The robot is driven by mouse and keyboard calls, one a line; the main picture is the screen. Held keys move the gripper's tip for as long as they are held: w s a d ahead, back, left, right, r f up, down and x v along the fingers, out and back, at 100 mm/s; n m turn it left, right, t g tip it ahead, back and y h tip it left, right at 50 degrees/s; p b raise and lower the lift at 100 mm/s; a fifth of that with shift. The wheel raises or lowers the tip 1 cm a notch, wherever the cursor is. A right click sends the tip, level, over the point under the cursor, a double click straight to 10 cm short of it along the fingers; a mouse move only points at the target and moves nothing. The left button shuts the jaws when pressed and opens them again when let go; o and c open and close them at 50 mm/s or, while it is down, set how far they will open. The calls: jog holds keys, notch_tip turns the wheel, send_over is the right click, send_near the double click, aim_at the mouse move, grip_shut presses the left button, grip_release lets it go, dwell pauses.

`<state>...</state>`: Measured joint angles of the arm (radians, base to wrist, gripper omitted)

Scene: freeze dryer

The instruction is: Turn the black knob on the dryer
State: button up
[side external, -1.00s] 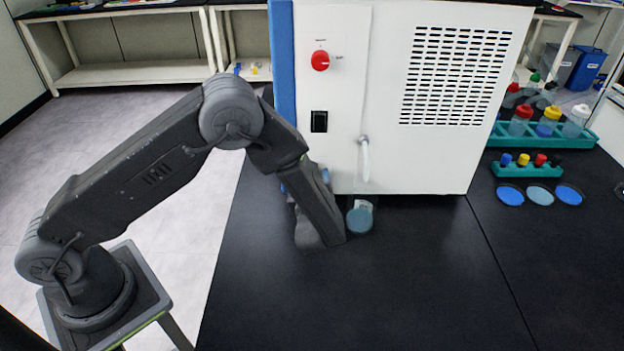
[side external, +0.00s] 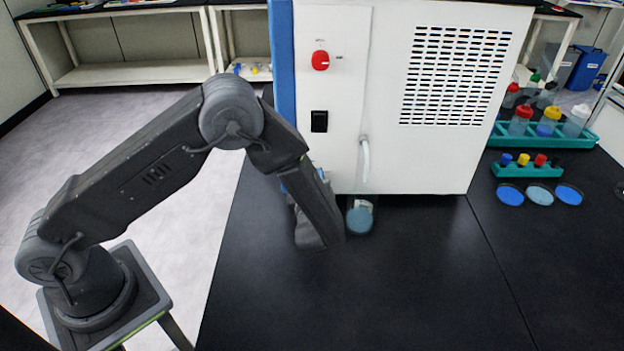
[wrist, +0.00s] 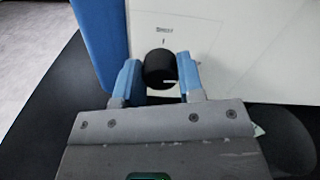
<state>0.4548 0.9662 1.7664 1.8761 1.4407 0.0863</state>
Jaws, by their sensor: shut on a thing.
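The dryer (side external: 392,60) is a white box with a blue edge on its left. The black knob (wrist: 160,68) sticks out of its white front panel near the blue edge in the wrist view. My gripper (wrist: 158,78) has its two blue fingers on either side of the knob and is shut on it. A small white mark shows near the knob's lower right edge. In the side external view the knob and most of my gripper are hidden behind my forearm and wrist.
A red knob (side external: 320,60), a black switch (side external: 319,121) and a white hose (side external: 365,160) are on the dryer's side. Racks of bottles (side external: 545,140) stand at the right. The front of the black bench (side external: 380,300) is clear.

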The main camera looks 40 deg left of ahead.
jog(key=shift+a+f+n, duration=0.1)
jog(key=shift+n, duration=4.05)
jog(key=shift+f+n, duration=0.1)
jog(key=shift+n, duration=4.05)
jog(key=o, duration=0.9)
jog(key=shift+s, duration=0.1)
jog(key=v, duration=1.3)
jog(key=shift+s+d, duration=0.25)
jog(key=shift+d, duration=0.05)
jog(key=shift+a+r+n, duration=0.1)
jog(key=shift+r+n, duration=0.05)
jog(key=shift+n, duration=0.15)
